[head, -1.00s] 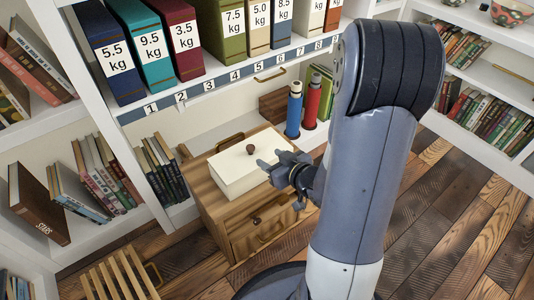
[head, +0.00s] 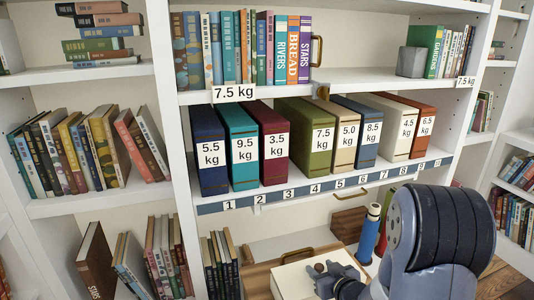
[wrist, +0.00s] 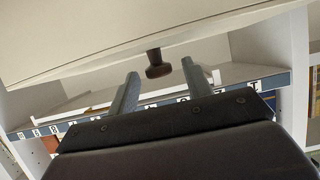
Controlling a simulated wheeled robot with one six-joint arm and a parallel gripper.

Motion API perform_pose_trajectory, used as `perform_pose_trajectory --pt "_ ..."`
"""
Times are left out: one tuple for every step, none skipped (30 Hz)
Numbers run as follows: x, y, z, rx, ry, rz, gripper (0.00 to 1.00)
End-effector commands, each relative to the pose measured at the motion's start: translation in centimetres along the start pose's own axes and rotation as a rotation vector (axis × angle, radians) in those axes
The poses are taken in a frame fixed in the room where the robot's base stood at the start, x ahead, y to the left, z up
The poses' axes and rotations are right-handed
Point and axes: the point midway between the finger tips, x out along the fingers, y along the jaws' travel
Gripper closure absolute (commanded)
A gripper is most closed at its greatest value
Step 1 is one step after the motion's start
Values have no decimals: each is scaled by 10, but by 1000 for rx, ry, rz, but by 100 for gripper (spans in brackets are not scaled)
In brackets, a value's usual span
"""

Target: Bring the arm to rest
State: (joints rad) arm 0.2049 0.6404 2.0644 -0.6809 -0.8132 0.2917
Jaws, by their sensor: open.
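My gripper (head: 338,274) is at the lower right of the head view, beside a cream box lid (head: 292,281) with a dark round knob (head: 319,267). In the wrist view my gripper (wrist: 160,88) has its two fingers apart with nothing between them. The brown knob (wrist: 157,64) shows beyond the fingertips, below the pale lid surface (wrist: 120,30). Whether a finger touches the lid cannot be told.
Weight-labelled binders, such as the teal one (head: 238,148), stand on a shelf above a numbered strip (head: 330,187). A blue cylinder (head: 369,232) stands behind my arm. Bookshelves flank both sides. The cabinet's lower part is out of the head view.

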Motion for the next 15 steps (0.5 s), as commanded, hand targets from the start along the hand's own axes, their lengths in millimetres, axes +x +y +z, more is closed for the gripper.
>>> perform_pose_trajectory --pt "12 -1 3 -1 1 -2 53" --pt "18 -1 4 -1 0 -2 53" --pt "21 -1 7 -1 0 -1 53" --pt "15 0 -4 -1 1 0 53" --pt "12 0 -11 -2 3 1 53" --pt "9 0 -17 -1 3 1 53" --pt "8 0 -20 -1 2 1 53" --pt "7 0 -22 -1 2 1 53" --pt "5 0 -25 -1 1 1 53" --pt "5 0 -27 -1 1 0 53" --pt "4 0 -29 -1 1 0 53" --pt "3 0 -30 -1 1 0 53" --pt "3 0 -31 0 1 1 53" --pt "3 0 -31 0 0 1 53" --pt "2 0 -32 0 0 1 53"
